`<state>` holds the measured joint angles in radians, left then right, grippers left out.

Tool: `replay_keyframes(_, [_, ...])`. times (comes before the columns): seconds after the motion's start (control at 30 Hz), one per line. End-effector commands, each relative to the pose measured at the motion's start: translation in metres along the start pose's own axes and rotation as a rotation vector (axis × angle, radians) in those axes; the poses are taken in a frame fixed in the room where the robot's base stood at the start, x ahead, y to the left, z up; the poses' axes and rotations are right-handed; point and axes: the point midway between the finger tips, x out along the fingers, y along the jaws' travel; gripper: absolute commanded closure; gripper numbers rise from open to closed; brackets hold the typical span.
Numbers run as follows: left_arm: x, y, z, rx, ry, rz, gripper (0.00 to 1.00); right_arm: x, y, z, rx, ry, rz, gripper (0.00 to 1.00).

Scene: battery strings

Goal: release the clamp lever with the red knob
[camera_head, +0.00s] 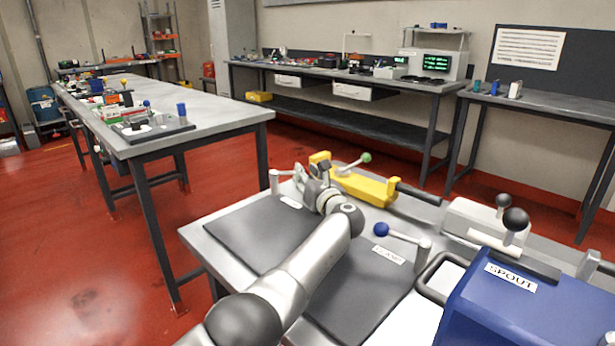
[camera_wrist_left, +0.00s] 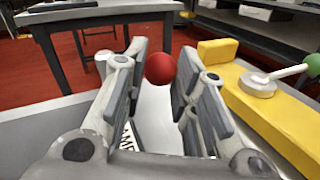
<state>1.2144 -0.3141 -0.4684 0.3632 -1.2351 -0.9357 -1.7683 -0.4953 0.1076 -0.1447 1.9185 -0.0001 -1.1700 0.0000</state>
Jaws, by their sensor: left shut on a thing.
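The red knob (camera_wrist_left: 160,68) shows in the left wrist view, between the two finger pads of my left gripper (camera_wrist_left: 164,56), which is shut on it. A pale surface shows below the knob; I cannot tell whether it is the lever. A partly hidden label (camera_wrist_left: 128,137) ending in "MP" lies beneath the fingers. In the head view my left gripper (camera_head: 312,171) is at the far side of the grey bench, beside a grey upright post (camera_head: 275,182). The red knob is hidden there. My right gripper does not show.
Close right of the gripper is a yellow block (camera_head: 362,186) with a green-knobbed lever (camera_head: 366,158) and a black handle (camera_head: 418,194). Nearer are a blue-knobbed lever (camera_head: 381,229) and a blue box labelled SPOUT (camera_head: 520,310). Dark mats (camera_head: 255,238) lie clear on the bench.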

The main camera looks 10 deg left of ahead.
Motion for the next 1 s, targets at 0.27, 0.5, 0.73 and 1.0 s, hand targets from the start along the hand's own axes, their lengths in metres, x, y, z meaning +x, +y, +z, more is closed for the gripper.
replay_keyframes(0.27, [0.004,0.007,-0.004,0.003,0.006,0.017,0.51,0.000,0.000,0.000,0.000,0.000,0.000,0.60])
replay_keyframes(0.5, [0.002,0.004,-0.003,0.002,0.005,0.012,0.51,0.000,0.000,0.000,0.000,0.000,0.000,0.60])
replay_keyframes(0.73, [0.002,0.004,0.002,-0.001,0.002,0.009,0.51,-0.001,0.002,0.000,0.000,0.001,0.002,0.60])
replay_keyframes(1.0, [0.002,0.012,0.041,-0.005,0.000,0.009,0.51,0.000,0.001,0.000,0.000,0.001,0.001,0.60])
